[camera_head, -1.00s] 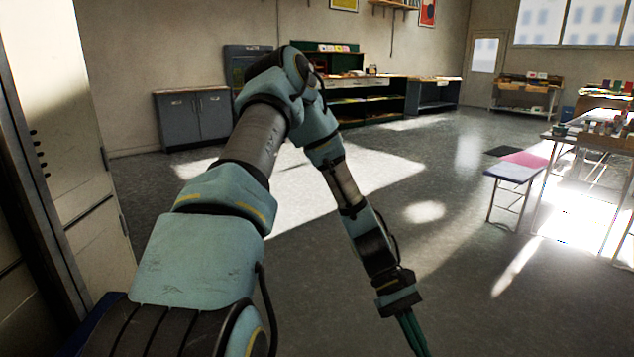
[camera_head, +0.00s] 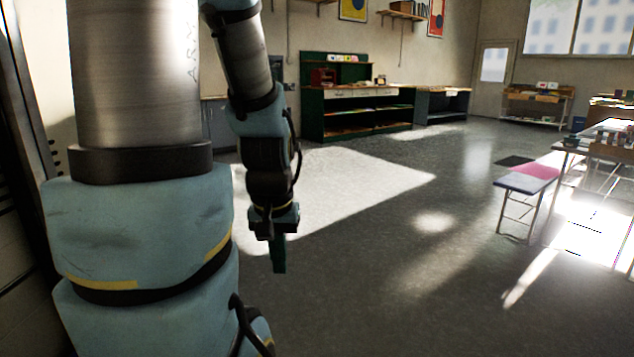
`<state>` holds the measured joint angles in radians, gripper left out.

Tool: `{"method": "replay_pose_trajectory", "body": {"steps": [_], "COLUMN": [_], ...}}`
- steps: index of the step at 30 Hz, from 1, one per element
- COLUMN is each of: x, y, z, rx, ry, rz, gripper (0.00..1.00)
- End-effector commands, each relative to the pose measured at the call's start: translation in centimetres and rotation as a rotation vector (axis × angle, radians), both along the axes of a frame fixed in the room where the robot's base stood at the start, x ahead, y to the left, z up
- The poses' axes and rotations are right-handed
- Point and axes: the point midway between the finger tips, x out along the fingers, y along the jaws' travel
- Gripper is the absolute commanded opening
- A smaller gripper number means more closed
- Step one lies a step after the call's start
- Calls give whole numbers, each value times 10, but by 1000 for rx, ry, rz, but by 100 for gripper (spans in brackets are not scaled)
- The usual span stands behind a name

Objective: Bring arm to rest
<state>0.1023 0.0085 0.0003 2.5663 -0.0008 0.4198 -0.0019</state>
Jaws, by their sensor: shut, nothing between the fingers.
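My arm rises upright at the left of the head view, its elbow above the top edge of the picture. Its forearm hangs down from the top, left of the middle. My gripper (camera_head: 278,255) points downward over the open floor, its green fingers shut together with nothing between them. It touches no object in view.
A dark green shelf unit (camera_head: 357,113) and a grey cabinet (camera_head: 441,106) line the back wall. A small bench (camera_head: 523,184) and a table with several small items stand at the right. The middle floor (camera_head: 400,260) is clear.

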Motion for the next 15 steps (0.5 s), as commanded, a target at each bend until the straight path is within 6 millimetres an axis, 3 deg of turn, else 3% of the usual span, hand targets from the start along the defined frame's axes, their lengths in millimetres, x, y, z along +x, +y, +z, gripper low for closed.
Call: {"method": "replay_pose_trajectory", "body": {"steps": [1, 8, 15], "x": [1, 1, 1], "y": [-2, -2, -3], "z": [19, 65, 127], "rx": [-1, -1, -2], "ry": [5, 7, 8], "rz": [-1, 0, 0], "gripper": [0, 0, 0]}}
